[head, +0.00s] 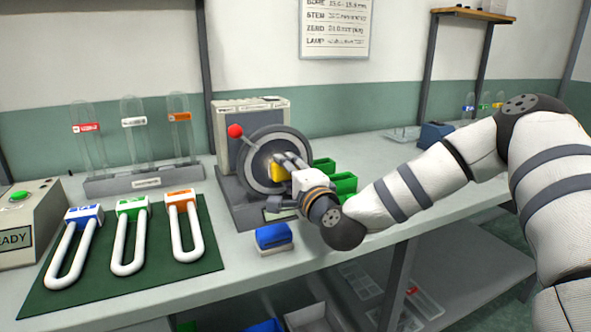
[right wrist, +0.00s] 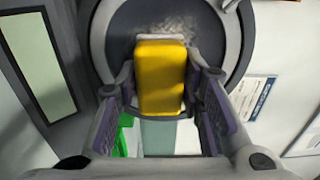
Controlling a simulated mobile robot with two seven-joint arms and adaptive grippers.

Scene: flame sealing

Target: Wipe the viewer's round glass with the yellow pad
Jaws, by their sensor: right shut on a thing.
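The viewer (head: 221,125) is a grey and beige box on the bench with a dark round glass (head: 262,158) in a grey ring and a red-knobbed lever. My right gripper (head: 276,171) is in front of the glass, shut on the yellow pad (head: 272,172). In the right wrist view the yellow pad (right wrist: 160,78) sits between the two fingers, over the lower middle of the round glass (right wrist: 125,30). A pale grey smudge shows on the glass just above the pad. I cannot tell whether the pad touches the glass. My left gripper is not in view.
A blue block on a white base (head: 273,237) stands near the bench's front edge. Green bins (head: 343,183) are right of the viewer. A green mat (head: 120,285) with three U-shaped tubes, a rack of glass tubes (head: 145,180) and a READY box (head: 28,222) are left.

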